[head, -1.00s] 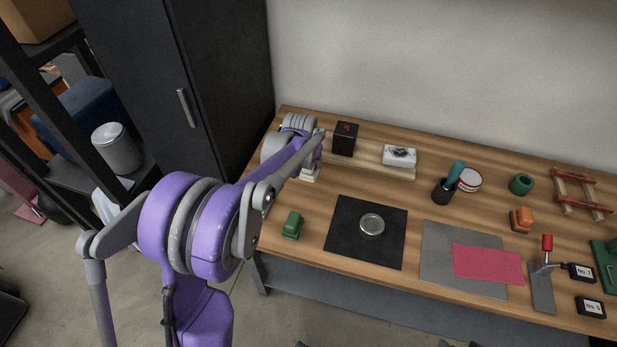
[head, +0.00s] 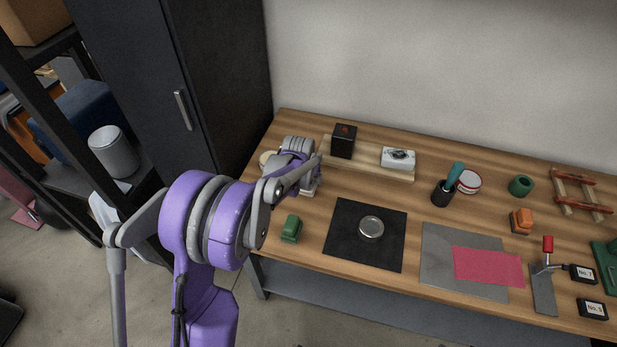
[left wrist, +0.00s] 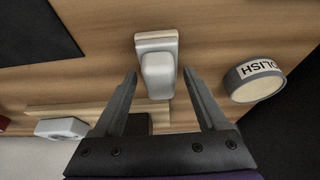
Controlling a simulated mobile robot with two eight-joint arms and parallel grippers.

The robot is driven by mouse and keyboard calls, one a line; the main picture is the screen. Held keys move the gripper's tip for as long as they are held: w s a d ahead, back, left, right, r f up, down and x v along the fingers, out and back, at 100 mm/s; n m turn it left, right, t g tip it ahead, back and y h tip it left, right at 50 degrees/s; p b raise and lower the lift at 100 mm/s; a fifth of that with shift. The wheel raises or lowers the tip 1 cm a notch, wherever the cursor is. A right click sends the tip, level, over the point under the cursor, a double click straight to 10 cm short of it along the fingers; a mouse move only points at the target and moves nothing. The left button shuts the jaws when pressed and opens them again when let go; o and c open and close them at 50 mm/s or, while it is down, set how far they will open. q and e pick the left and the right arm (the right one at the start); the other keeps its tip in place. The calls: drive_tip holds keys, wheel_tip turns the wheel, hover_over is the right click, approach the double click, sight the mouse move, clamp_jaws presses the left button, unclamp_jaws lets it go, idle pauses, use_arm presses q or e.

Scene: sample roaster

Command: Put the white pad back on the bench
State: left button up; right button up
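The white pad (left wrist: 157,72), a pale block on a wider foot, stands on the bench top (head: 460,215) near its left end. In the left wrist view it lies between the fingers of my left gripper (left wrist: 160,74), with a gap on both sides. The gripper is open and seems to touch nothing. In the head view my left arm and hand hide most of the pad; a pale part of it shows just below the hand (head: 311,190). My right gripper is not in view.
A polish tin (left wrist: 258,82) stands close beside the pad. A wooden board (head: 370,166) with a dark box (head: 343,141) and white box (head: 398,158) lies behind. A green block (head: 291,229) and black mat (head: 345,245) with a round tin (head: 371,228) are nearer the front.

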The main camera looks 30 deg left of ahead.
use_arm(q)
drive_tip(key=shift+o, duration=0.5)
drive_tip(key=shift+r, duration=0.3)
drive_tip(key=p+v, duration=0.1)
drive_tip(key=v, duration=1)
drive_tip(key=s+d+r+m, duration=0.1)
drive_tip(key=s+d+r, duration=0.2)
drive_tip(key=s+d, duration=0.7)
drive_tip(key=s+d+f+m, duration=0.1)
drive_tip(key=s+d+f, duration=0.1)
drive_tip(key=s, duration=0.6)
drive_tip(key=s+d+f+h, duration=0.1)
drive_tip(key=s+d, duration=0.1)
drive_tip(key=s, duration=0.6)
drive_tip(key=shift+s+f+m+t, duration=0.25)
drive_tip(key=shift+f+m+t, duration=0.05)
drive_tip(key=shift+f+m, duration=0.1)
